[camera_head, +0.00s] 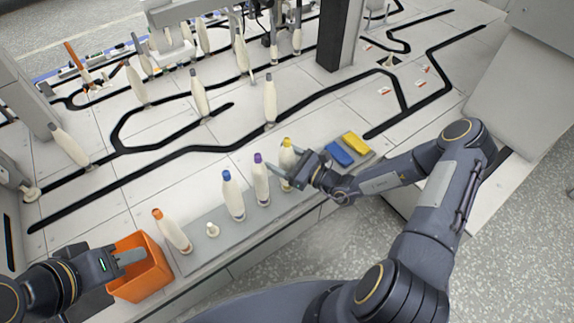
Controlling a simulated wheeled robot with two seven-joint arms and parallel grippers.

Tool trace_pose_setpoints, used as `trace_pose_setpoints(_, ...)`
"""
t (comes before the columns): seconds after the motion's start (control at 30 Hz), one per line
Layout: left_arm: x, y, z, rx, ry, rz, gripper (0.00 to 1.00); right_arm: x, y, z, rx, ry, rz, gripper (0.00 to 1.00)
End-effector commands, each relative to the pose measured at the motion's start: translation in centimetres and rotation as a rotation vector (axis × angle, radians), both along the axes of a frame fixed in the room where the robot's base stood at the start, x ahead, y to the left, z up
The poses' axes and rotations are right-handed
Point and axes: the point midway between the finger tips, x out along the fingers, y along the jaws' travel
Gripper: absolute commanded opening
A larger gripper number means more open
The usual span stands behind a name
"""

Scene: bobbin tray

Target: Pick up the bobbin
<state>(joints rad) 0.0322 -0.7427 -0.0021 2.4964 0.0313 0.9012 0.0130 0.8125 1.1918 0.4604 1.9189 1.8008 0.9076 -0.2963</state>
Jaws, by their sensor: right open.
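A row of white bobbins with coloured tops stands on a grey tray (205,255): an orange-topped bobbin (172,232), a blue-topped bobbin (233,198), a purple-topped bobbin (261,181) and a yellow-topped bobbin (287,156). A short white empty peg (212,229) stands between the orange-topped and blue-topped ones. My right gripper (288,170) is open at the yellow-topped bobbin, its fingers overlapping the lower part in the picture. I cannot tell whether they touch it. My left gripper (131,257) is over the orange bin (140,286); its jaw opening is not clear.
Blue (338,153) and yellow (357,143) blocks lie at the tray's right end. More white bobbins, such as one behind the tray (270,100), stand along black tracks on the white table (330,120). A dark column (338,35) rises at the back.

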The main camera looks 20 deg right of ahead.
Motion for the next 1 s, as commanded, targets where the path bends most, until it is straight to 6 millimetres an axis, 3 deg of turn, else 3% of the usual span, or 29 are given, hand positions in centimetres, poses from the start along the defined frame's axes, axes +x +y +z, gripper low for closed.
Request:
trace_pose_setpoints(0.13,0.0,0.0,0.1,0.0,0.0,0.0,0.36,0.0,0.0,0.0,0.0,0.0,0.0,0.69)
trace_pose_setpoints(0.53,0.0,0.0,0.1,0.0,0.0,0.0,0.36,0.0,0.0,0.1,0.0,-0.001,0.0,0.18)
trace_pose_setpoints(0.77,0.0,0.0,0.2,0.0,0.0,0.0,0.36,0.0,0.0,0.3,0.0,-0.001,0.0,0.18)
trace_pose_setpoints(1.0,0.0,0.0,2.2,0.0,0.0,0.0,0.36,0.0,0.0,4.4,-0.002,-0.004,0.002,0.18)
